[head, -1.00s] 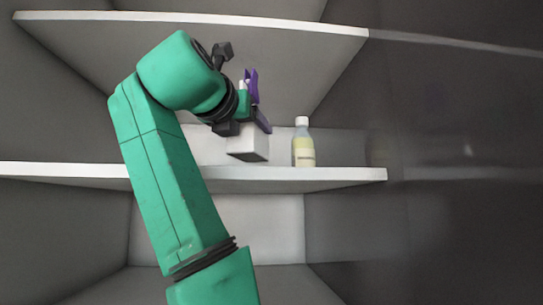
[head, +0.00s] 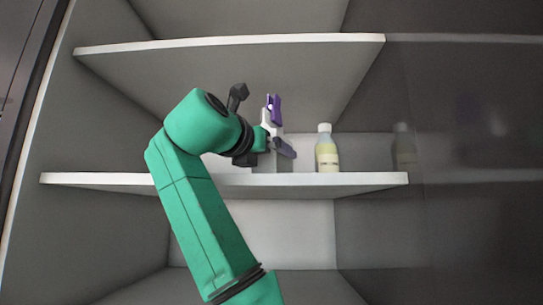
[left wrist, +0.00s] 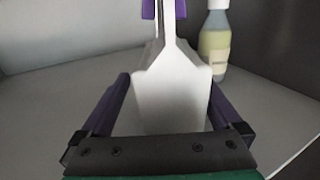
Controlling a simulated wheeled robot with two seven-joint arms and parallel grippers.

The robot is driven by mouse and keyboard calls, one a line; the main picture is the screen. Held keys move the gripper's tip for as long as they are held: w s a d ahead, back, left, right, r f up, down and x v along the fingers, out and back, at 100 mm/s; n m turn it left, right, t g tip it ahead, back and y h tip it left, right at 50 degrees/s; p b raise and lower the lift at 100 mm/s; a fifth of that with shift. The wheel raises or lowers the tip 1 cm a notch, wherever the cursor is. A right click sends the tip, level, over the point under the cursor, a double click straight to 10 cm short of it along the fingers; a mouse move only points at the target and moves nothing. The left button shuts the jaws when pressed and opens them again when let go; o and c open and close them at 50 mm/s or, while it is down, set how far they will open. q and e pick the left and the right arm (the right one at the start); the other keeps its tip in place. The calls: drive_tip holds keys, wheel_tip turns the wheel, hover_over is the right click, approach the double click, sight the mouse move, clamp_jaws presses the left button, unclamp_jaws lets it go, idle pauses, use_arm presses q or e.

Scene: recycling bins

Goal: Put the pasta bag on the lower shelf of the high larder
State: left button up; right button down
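The pasta bag is plain white-grey, with a boxy body and a narrow top. In the left wrist view the pasta bag (left wrist: 172,98) fills the middle, its narrow top between the purple fingertips of my left gripper (left wrist: 165,10). In the head view my left gripper (head: 278,128) is inside the larder, over the lower shelf (head: 110,179), closed on the bag (head: 266,161). The bag looks roughly upright just behind the shelf's front edge. Whether its bottom touches the shelf I cannot tell. My right gripper is not in view.
A pale yellow bottle with a white cap (head: 327,152) stands on the same shelf, right of the bag; it also shows in the left wrist view (left wrist: 214,40). An upper shelf (head: 230,42) is overhead. A dark glossy panel (head: 470,150) is at right. The shelf's left part looks clear.

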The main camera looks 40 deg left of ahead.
use_arm(q)
drive_tip(key=shift+s+d+r, duration=0.3)
drive_tip(key=shift+s+d, duration=0.15)
drive_tip(key=shift+d, duration=0.25)
drive_tip(key=shift+d+r, duration=0.15)
drive_tip(key=shift+r, duration=0.1)
drive_tip(key=s+b, duration=0.1)
drive_tip(key=s+f+b, duration=0.1)
drive_tip(key=s, duration=0.1)
drive_tip(key=s+b, duration=0.1)
drive_tip(key=b, duration=0.1)
drive_tip(key=shift+s+d+f, duration=0.2)
drive_tip(key=shift+s+d, duration=0.05)
drive_tip(key=shift+s, duration=0.15)
drive_tip(key=b+v, duration=0.1)
drive_tip(key=v, duration=0.5)
drive_tip(key=shift+s+r+b, duration=0.2)
drive_tip(key=shift+r+b, duration=0.15)
drive_tip(key=shift+r, duration=0.05)
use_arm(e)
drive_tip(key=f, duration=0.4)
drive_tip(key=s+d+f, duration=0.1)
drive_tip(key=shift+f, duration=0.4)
use_arm(q)
drive_tip(key=shift+s+d, duration=0.15)
drive_tip(key=shift+d, duration=0.1)
